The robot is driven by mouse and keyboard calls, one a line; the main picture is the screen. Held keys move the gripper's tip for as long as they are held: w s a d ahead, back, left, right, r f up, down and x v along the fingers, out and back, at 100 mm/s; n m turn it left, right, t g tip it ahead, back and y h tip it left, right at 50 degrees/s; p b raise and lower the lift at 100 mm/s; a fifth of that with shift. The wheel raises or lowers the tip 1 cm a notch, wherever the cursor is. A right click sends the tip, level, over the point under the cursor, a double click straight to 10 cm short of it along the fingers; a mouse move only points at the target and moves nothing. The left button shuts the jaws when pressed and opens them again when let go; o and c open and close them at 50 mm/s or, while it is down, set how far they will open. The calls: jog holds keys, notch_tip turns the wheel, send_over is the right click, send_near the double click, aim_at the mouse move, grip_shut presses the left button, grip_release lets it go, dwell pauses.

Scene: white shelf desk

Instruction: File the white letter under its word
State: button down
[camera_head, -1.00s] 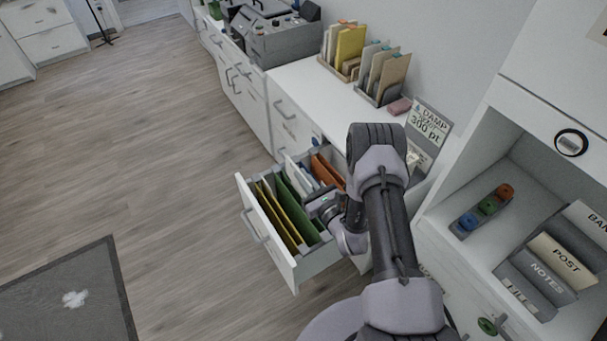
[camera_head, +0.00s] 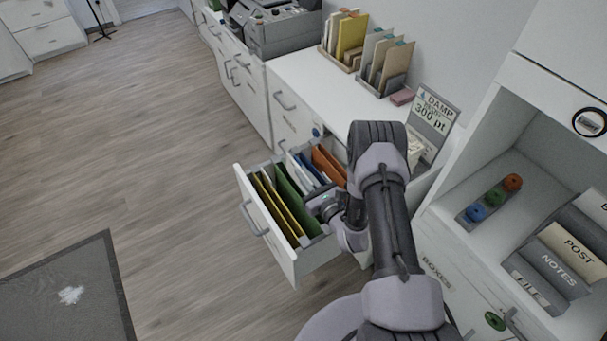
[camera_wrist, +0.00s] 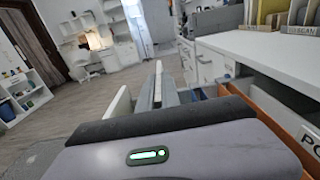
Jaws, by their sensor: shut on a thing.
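My gripper (camera_head: 322,207) is low at the right side of an open drawer (camera_head: 268,234), beside the green folder (camera_head: 293,190). The drawer holds upright folders: yellow (camera_head: 275,208), green, white and blue (camera_head: 307,170), and orange (camera_head: 328,165). In the wrist view my gripper (camera_wrist: 158,90) is shut on a thin, pale, upright piece (camera_wrist: 158,74) seen edge-on, which seems to be the white letter. Its face and lower part are hidden. An orange folder (camera_wrist: 270,104) and a white card with partly cut-off lettering (camera_wrist: 308,135) stand to the right.
File racks (camera_head: 385,66), a pink block (camera_head: 402,97) and a "DAMP 300 pt" sign (camera_head: 433,122) are on the white counter (camera_head: 305,80). A shelf at right holds POST, NOTES and FILE labelled slots (camera_head: 556,262).

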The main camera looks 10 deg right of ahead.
jog(key=shift+f+b, duration=2.35)
jog(key=shift+f, duration=0.55)
jog(key=c, duration=1.5)
grip_release()
